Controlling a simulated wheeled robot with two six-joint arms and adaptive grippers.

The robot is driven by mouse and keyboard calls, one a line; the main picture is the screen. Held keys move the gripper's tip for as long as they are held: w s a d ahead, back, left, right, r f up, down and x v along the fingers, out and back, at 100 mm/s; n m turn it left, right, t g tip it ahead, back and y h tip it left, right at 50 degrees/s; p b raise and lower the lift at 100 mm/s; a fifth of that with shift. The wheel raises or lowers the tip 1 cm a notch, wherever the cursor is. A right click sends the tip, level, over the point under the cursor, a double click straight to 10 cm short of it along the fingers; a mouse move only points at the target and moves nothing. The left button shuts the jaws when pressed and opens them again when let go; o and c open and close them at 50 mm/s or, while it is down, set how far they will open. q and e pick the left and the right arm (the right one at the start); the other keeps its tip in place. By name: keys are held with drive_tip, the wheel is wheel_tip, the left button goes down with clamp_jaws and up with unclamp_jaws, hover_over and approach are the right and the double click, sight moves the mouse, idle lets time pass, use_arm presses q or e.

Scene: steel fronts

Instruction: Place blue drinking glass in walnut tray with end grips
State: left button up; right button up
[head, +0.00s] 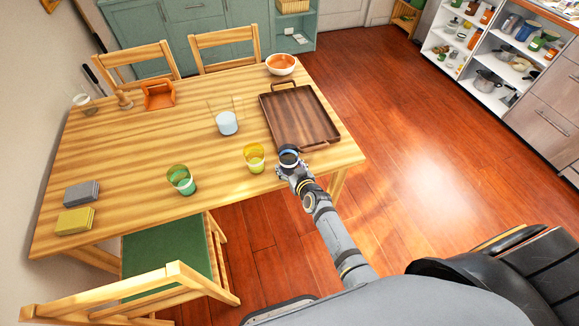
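The blue drinking glass (289,153) is dark blue and sits at the end of my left gripper (291,166), near the table's front edge. The gripper looks shut around the glass, though the fingers are small and partly hidden. The glass looks upright; I cannot tell whether its base touches the table. The walnut tray (301,117) is dark brown with raised end grips and lies empty on the right end of the table, just beyond the glass. My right gripper is not in view.
A yellow glass (254,158) stands just left of my gripper, a green glass (181,180) further left. A clear vessel with pale blue (227,123) stands left of the tray. A chair (170,262) stands at the table's front.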

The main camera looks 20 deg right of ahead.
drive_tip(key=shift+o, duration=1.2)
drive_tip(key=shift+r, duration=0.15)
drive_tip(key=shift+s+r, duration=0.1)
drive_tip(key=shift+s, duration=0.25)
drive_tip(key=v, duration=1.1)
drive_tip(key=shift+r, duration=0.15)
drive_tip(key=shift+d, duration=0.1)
